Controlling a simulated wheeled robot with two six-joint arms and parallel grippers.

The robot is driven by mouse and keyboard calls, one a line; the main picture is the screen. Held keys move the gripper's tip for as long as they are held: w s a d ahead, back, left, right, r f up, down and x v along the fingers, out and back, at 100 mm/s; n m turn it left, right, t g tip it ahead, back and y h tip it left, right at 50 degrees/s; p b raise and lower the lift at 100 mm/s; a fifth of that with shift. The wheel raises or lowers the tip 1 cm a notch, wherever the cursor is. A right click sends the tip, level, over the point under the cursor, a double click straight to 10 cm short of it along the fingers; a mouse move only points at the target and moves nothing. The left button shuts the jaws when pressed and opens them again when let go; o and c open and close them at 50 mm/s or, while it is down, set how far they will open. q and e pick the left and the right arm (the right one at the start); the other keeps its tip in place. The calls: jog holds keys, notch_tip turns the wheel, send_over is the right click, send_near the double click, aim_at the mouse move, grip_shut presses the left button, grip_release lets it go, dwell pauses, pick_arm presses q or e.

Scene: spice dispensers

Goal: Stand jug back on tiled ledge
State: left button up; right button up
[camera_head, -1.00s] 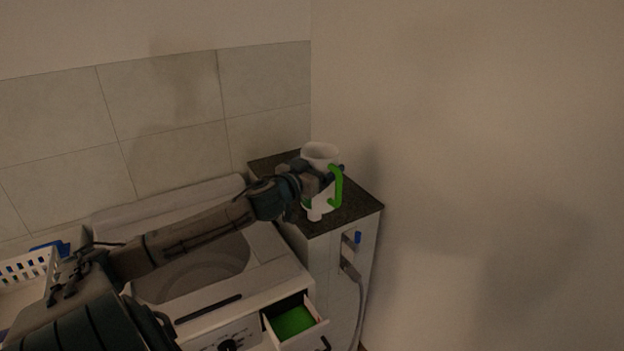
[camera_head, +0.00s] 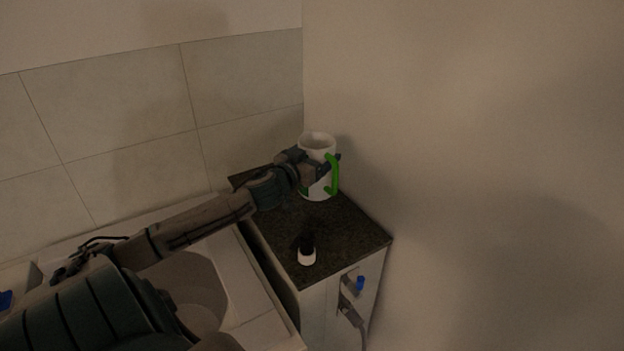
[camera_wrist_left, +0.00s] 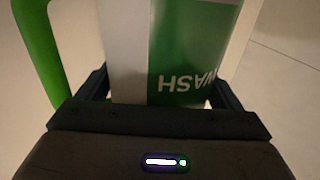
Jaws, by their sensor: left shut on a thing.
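A white jug (camera_head: 317,143) with a green handle stands upright or nearly so at the back corner of the dark speckled ledge (camera_head: 345,235). My left gripper (camera_head: 316,172) is shut on the jug, with fingers around its body. In the left wrist view the jug (camera_wrist_left: 125,45) fills the space between the fingers, and its green label with white lettering appears upside down. I cannot tell whether the jug's base touches the ledge. My right gripper is not in view.
A small white object with a dark top (camera_head: 307,256) stands near the ledge's front edge. Tiled wall (camera_head: 110,110) lies behind, a plain wall (camera_head: 460,150) to the right. The ledge's middle is clear.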

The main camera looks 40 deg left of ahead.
pick_arm(q)
jog(key=shift+w+a+f+p, duration=0.1)
jog(key=shift+f+p, duration=0.35)
jog(key=shift+f, duration=3)
jog(key=o, duration=1.3)
jog(key=shift+f, duration=0.1)
jog(key=shift+o, duration=0.4)
